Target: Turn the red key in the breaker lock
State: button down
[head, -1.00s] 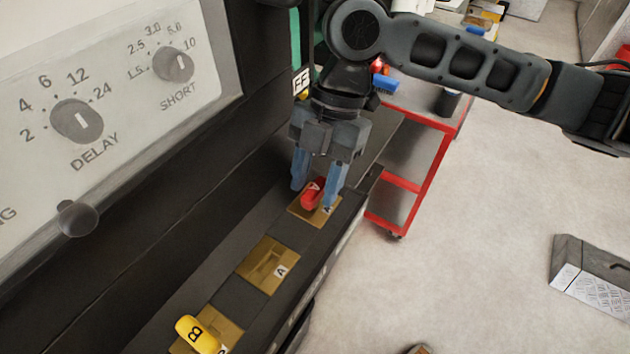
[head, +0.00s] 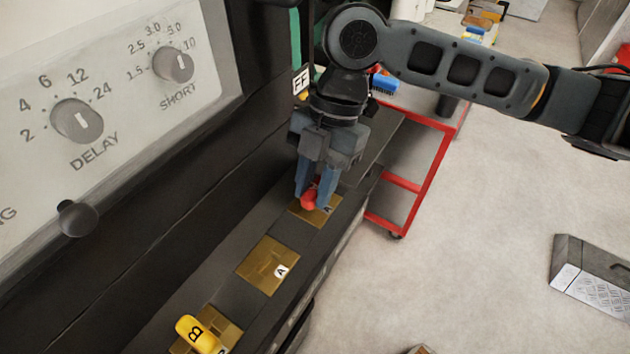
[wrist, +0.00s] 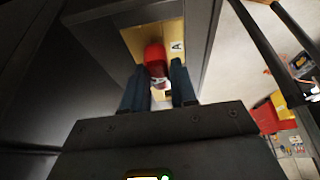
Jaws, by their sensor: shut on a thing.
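In the wrist view the red key (wrist: 155,58) lies between the two fingers (wrist: 158,88), over the brass plate (wrist: 174,32). The fingers partly hide the key, and where its shaft meets the lock is hidden.
A middle brass plate (head: 262,267) labelled "A" has no key. The panel with DELAY and SHORT dials (head: 120,100) rises at left. A red cart (head: 415,185) stands behind; floor at right is mostly clear.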

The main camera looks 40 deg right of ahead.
jog(key=m+t, duration=0.1)
jog(key=m, duration=0.3)
jog(key=shift+m+t, duration=0.3)
jog(key=shift+t, duration=0.1)
jog(key=m+t, duration=0.2)
jog(key=m, duration=0.3)
jog(key=m+h, duration=0.1)
jog(key=m, duration=0.1)
jog(key=m+t, duration=0.1)
jog(key=m, duration=0.2)
jog(key=shift+a+h, duration=0.1)
jog(key=shift+h, duration=0.3)
jog(key=m+h, duration=0.1)
jog(key=m, duration=0.1)
jog(key=shift+m+t, duration=0.4)
jog(key=shift+m, duration=0.5)
jog(key=c, duration=0.8)
grip_release()
